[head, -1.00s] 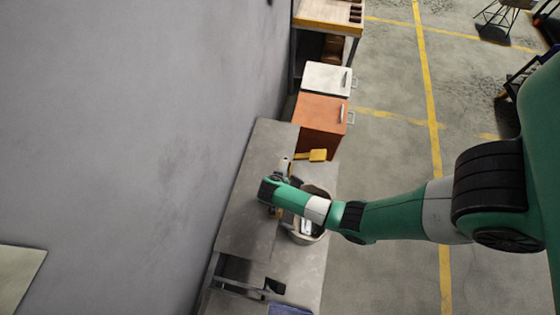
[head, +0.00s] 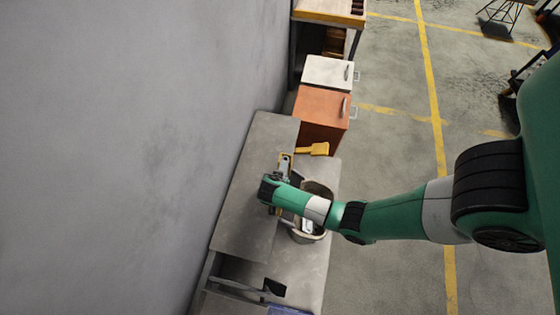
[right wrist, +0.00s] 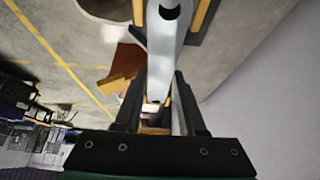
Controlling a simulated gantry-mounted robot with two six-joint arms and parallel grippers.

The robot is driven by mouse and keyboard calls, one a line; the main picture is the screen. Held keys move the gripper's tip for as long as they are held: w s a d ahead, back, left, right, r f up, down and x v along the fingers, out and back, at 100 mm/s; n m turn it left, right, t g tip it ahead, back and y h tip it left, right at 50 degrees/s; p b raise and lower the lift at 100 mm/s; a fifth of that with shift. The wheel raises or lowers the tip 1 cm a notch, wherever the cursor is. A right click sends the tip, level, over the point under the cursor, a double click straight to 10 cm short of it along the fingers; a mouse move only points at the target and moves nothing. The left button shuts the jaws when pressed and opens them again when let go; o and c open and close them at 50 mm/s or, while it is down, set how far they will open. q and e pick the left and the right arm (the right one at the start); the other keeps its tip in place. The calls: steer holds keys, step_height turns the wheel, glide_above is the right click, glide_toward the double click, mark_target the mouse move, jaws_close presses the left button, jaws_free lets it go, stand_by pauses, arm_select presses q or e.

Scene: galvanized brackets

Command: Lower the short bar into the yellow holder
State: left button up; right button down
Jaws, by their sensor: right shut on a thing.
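The short bar is a pale grey metal piece with round holes (right wrist: 166,52). In the right wrist view it stands between the two dark fingers of my right gripper (right wrist: 158,88), which is shut on it. Yellow edges of what looks like the yellow holder (right wrist: 201,16) show on both sides of the bar's far end. I cannot tell whether the bar touches it. In the head view my right gripper (head: 284,172) is over the grey bench, with a little yellow beside it; my arm hides much of the bar and holder. My left gripper is out of view.
A separate yellow piece (head: 313,149) lies at the bench's far end. A round container (head: 318,189) stands beneath my right forearm. Orange (head: 322,108) and white (head: 327,72) cabinets stand beyond the bench (head: 245,215). A wall rises to the left.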

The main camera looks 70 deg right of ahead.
steer(key=shift+f+b, duration=0.7)
steer(key=shift+f, duration=0.75)
steer(key=shift+c, duration=2.1)
jaws_free()
steer(key=shift+r, duration=0.1)
steer(key=p+v, duration=0.4)
steer(key=v, duration=0.7)
steer(key=shift+w, duration=0.1)
steer(key=shift+a+r, duration=0.15)
steer(key=shift+r, duration=0.1)
